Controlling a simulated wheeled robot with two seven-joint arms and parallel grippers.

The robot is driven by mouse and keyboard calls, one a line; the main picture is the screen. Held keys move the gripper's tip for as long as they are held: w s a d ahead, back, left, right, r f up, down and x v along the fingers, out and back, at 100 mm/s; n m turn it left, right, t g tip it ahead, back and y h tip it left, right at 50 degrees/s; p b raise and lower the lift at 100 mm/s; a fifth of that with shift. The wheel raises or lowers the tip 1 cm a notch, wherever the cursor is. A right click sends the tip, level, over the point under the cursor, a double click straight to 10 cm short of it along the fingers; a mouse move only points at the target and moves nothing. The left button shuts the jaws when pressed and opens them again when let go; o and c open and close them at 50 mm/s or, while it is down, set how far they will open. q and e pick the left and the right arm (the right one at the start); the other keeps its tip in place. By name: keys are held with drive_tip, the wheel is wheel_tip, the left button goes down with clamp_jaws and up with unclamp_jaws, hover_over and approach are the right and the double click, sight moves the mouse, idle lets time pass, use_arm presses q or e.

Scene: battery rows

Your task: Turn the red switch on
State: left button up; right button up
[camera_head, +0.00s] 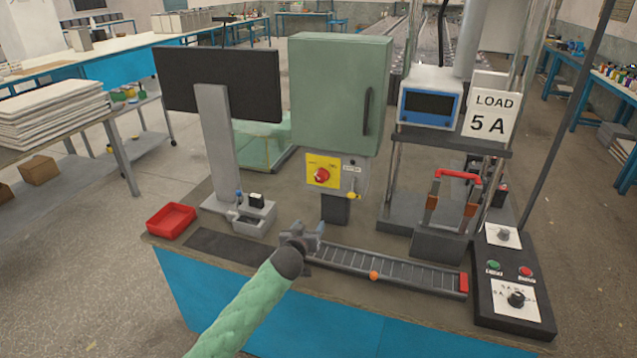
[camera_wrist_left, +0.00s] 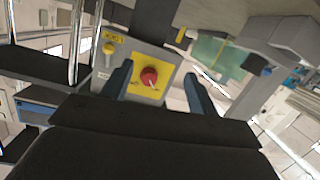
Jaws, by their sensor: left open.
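The red switch (camera_head: 321,175) is a round red knob on a yellow plate (camera_head: 313,163), on the grey box under the green cabinet (camera_head: 340,95). In the left wrist view the red switch (camera_wrist_left: 149,77) lies between the two dark fingers, beyond their tips. My left gripper (camera_head: 308,230) is in front of and below the switch, over the table, and does not touch it. In the left wrist view my left gripper (camera_wrist_left: 157,75) is open and empty. My right gripper does not show.
A small yellow-tipped lever (camera_head: 351,194) sits right of the switch. A black monitor (camera_head: 220,83) on a post stands to the left. A slotted rail (camera_head: 385,270) lies along the table front, with a button panel (camera_head: 512,285) at its right. A red tray (camera_head: 171,221) is at the left.

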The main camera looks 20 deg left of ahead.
use_arm(q)
drive_tip(key=t+h, duration=0.1)
drive_tip(key=t, duration=0.1)
approach(320, 180)
drive_tip(key=w, duration=0.1)
drive_tip(key=w+p, duration=0.2)
drive_tip(key=w, duration=0.5)
drive_tip(key=shift+w, duration=0.4)
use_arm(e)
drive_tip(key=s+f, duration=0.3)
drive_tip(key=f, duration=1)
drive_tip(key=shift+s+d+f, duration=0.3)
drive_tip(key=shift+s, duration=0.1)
use_arm(q)
drive_tip(key=c, duration=1)
